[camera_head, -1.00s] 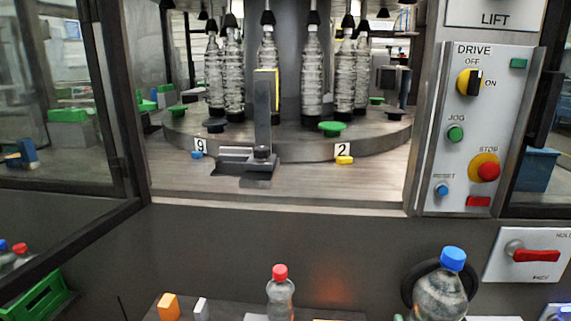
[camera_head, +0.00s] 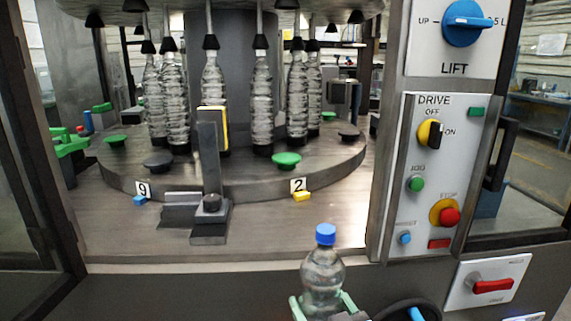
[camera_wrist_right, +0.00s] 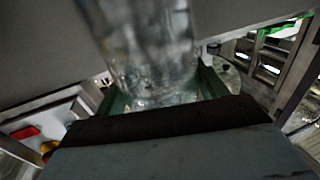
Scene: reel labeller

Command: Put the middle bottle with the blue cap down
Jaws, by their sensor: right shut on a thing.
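A clear bottle with a blue cap (camera_head: 324,268) stands upright at the bottom centre of the head view, in front of the machine's front panel. My right gripper (camera_head: 323,306) has its green fingers around the bottle's lower body and is shut on it. In the right wrist view the bottle (camera_wrist_right: 145,50) rises between the green fingers (camera_wrist_right: 160,95), its top out of frame. The bottle's base is hidden in the head view. My left gripper is not in view.
Behind is a round carousel (camera_head: 235,185) with several clear bottles hanging under black heads. A dark bracket (camera_head: 210,170) stands at its front edge. The drive panel (camera_head: 430,175) is to the right, with a red-handled switch (camera_head: 492,286) below it. The metal ledge (camera_head: 120,235) has bare room.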

